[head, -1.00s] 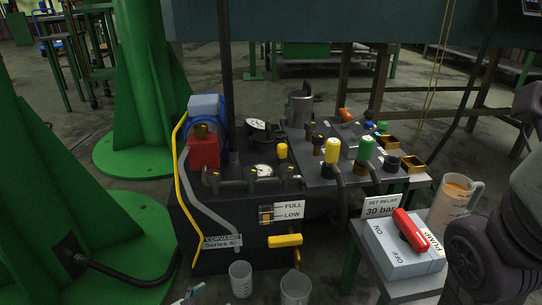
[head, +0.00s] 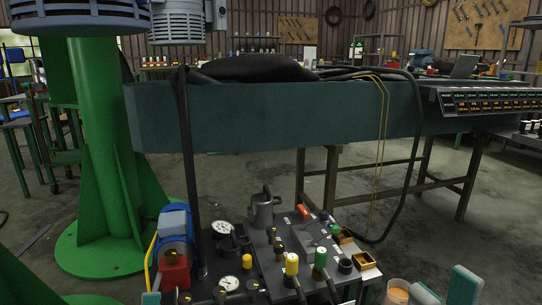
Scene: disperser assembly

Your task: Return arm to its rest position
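My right gripper (head: 445,288) is at the lower right edge of the head view. Its two teal-padded fingers stand apart, with nothing seen between them; the rest of the arm is cut off. It is just right of the rim of a beaker (head: 397,292) with orange liquid, and I cannot tell whether they touch. A teal tip of my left gripper (head: 151,298) shows at the bottom edge, left of and below the red block (head: 174,272) on the hydraulic unit. The rest of it is out of frame.
The hydraulic unit has gauges (head: 221,227), a yellow knob (head: 291,264) and a green knob (head: 320,258). Behind stands a long teal bench (head: 270,128) with a control panel (head: 495,99). A green column (head: 104,140) stands left. Open floor lies right of the unit.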

